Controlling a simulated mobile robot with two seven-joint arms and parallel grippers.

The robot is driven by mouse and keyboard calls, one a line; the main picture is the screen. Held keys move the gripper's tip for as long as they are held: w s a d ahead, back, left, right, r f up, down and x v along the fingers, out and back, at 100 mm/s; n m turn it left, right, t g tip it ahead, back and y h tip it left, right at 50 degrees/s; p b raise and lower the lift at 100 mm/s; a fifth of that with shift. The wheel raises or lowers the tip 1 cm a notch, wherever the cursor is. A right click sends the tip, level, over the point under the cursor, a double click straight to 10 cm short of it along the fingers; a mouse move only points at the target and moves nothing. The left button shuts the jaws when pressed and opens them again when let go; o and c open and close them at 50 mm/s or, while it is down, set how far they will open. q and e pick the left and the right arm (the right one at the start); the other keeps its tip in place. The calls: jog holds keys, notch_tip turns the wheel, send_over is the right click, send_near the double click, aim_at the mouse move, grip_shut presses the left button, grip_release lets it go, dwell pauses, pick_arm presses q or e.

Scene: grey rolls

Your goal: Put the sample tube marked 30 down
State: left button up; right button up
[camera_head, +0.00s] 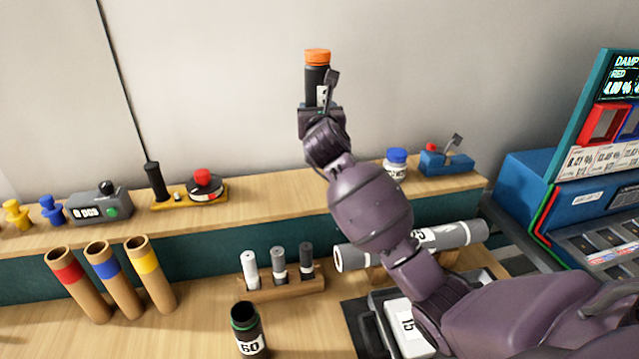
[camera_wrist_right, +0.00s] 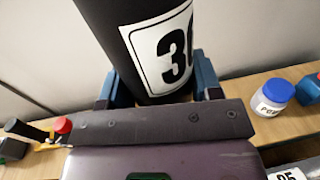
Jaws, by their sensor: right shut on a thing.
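The sample tube marked 30 (camera_head: 317,78) is black with an orange cap and a white label. In the right wrist view the tube (camera_wrist_right: 120,40) fills the top, with its label partly cut off at the right. My right gripper (camera_head: 322,108) is shut on the tube and holds it upright, raised above the back shelf in front of the wall. In the right wrist view the jaws (camera_wrist_right: 158,85) sit on both sides of the tube. My left gripper is not in view.
The wooden shelf (camera_head: 270,200) carries a joystick device (camera_head: 190,188), a blue-lidded jar (camera_head: 396,163) and a blue device (camera_head: 446,162). Shelf room shows left of the jar.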

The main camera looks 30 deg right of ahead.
notch_tip(320, 180, down, 17)
jog(key=shift+d+r+b, duration=0.1)
jog(key=shift+b, duration=0.9)
jog(key=shift+f, duration=0.2)
jog(key=o, duration=1)
jog(key=shift+c, duration=0.2)
